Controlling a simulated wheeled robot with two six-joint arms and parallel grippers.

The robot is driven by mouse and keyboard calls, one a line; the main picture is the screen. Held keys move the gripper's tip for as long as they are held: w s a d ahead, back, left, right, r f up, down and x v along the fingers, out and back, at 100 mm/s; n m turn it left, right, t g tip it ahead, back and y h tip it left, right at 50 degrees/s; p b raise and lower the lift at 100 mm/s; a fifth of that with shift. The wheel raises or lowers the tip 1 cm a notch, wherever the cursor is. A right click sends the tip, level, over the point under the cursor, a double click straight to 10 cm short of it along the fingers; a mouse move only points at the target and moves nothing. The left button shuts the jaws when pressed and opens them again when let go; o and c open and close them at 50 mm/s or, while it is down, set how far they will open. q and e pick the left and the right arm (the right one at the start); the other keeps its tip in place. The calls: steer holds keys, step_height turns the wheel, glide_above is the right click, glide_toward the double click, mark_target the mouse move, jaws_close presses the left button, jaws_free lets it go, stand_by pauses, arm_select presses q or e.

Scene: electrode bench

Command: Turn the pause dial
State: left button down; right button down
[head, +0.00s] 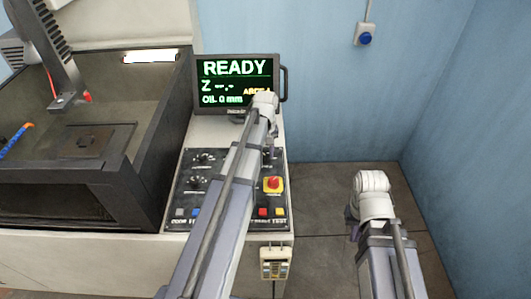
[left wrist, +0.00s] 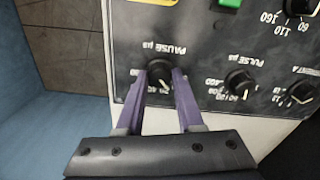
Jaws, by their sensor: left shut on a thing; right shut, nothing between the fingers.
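The pause dial (left wrist: 159,70) is a black knob on the dark control panel, labelled PAUSE µs, upside down in the left wrist view. Its white pointer mark points to the lower right there. My left gripper (left wrist: 159,77) is shut on the dial, with one purple finger against each side.
The pulse dial (left wrist: 238,82) is beside the pause dial, with more knobs beyond it. A red emergency button (head: 272,184) and several coloured push buttons lie nearer me. The READY monitor (head: 236,82) stands behind the panel. The machine's tank (head: 150,150) is at left; floor is open at right.

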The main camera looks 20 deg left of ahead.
mark_target(265, 155)
arm_select(q)
steer(key=m, duration=0.5)
steer(key=shift+m, duration=3.2)
steer(key=c, duration=0.5)
jaws_free()
steer(key=shift+c, duration=0.2)
steer(key=shift+r, duration=0.15)
step_height(265, 155, up, 8)
steer(key=p, duration=0.8)
steer(key=shift+f, duration=0.2)
